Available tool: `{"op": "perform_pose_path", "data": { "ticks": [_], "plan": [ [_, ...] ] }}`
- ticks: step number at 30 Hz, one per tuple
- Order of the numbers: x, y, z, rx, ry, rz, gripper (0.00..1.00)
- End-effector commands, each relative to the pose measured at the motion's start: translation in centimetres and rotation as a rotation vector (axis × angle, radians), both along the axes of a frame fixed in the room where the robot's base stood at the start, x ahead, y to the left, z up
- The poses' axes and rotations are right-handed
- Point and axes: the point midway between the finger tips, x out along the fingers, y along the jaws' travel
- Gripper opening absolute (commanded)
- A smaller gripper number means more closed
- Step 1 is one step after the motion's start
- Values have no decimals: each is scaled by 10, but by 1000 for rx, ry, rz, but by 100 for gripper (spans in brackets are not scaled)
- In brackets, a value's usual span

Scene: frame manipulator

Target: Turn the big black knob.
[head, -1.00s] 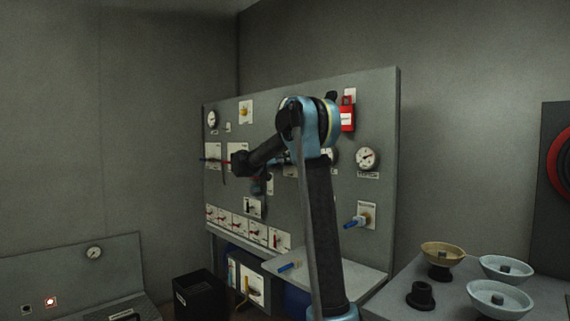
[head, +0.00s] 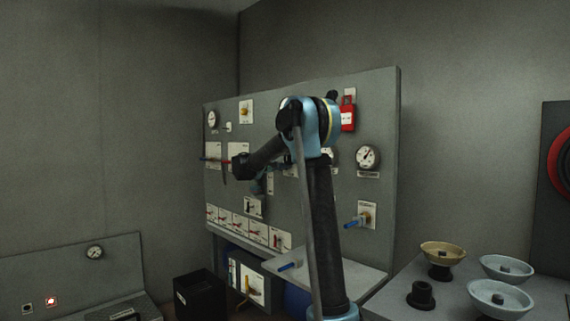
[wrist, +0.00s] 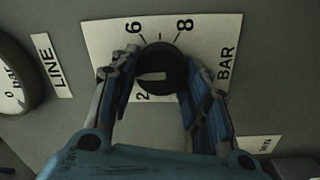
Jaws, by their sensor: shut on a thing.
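The big black knob (wrist: 160,64) is round, with a pale pointer mark aimed to the left in the wrist view. It sits on a white dial plate (wrist: 215,35) printed with 2, 6, 8 and "BAR". My gripper (wrist: 161,72) is shut on the knob, one finger on each side of it. In the head view my arm reaches to the grey panel (head: 345,200), and the arm hides the knob and the fingertips there.
A round gauge (wrist: 12,82) labelled LINE is left of the knob. The panel also carries a red lockout tag (head: 347,118), a gauge (head: 367,157) and a blue-handled valve (head: 355,222). Several bowl-shaped handwheels (head: 500,299) stand on a bench at right.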

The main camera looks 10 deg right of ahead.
Motion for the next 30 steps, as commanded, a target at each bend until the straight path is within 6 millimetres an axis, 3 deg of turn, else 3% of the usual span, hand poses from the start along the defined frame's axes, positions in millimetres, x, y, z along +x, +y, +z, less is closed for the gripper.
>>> {"op": "perform_pose_path", "data": {
  "ticks": [15,30],
  "plan": [
    [1,2,-3,-220,305,6,19],
    [1,1,-4,-276,384,6,19]
  ]
}}
